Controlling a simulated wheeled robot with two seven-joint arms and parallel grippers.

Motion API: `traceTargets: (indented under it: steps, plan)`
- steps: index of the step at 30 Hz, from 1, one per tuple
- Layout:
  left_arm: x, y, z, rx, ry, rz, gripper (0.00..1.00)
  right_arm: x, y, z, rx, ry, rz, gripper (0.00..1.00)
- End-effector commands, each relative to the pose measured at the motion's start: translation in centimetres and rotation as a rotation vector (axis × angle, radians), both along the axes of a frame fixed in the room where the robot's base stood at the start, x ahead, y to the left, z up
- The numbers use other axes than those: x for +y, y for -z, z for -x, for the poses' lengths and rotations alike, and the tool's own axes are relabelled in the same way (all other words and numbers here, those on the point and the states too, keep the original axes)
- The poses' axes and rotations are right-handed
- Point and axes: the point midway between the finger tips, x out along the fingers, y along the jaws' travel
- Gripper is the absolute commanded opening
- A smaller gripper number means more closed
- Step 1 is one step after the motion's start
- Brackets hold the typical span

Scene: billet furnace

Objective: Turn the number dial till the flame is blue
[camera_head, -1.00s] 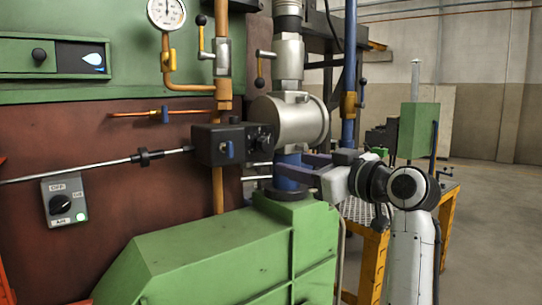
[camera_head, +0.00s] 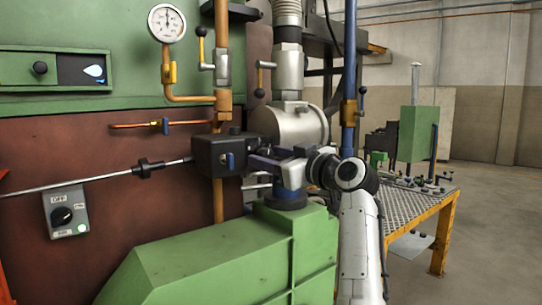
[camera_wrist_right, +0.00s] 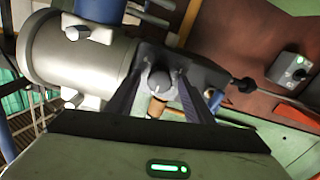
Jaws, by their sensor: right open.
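The black control box (camera_head: 212,158) sits on the orange pipe, with a small blue lever on its near face. A round grey dial knob (camera_wrist_right: 159,81) shows on the box's face in the right wrist view; its numbers are too small to read. My right gripper (camera_head: 258,165) is at the box's right side and hides the dial in the head view. In the wrist view its open fingers (camera_wrist_right: 163,84) lie on either side of the knob; I cannot tell whether they touch it. The flame picture (camera_head: 94,72) in the dark window is pale white-blue. My left gripper is out of view.
A grey cylindrical housing (camera_head: 290,124) is close behind my right gripper. The green burner casing (camera_head: 235,255) lies below. A switch box (camera_head: 65,211) is on the brown wall at left. A work table (camera_head: 415,223) stands at right, with open floor beyond.

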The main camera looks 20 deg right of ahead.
Motion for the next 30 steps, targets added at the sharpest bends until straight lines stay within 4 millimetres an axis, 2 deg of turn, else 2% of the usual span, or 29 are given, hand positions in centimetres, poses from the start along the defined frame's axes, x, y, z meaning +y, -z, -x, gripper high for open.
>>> traceTargets:
  steps: [5,12,22,30]
  plan:
    - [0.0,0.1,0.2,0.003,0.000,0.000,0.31,0.0,0.0,0.0,0.000,0.000,0.000,0.48]
    - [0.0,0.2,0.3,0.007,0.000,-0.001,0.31,0.0,0.0,0.0,0.000,0.000,0.000,0.07]
    - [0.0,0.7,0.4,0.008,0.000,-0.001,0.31,-0.1,0.2,0.0,-0.016,0.002,0.049,0.07]
    - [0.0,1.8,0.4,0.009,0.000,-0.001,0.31,-0.2,0.4,0.0,-0.073,0.004,0.214,0.07]
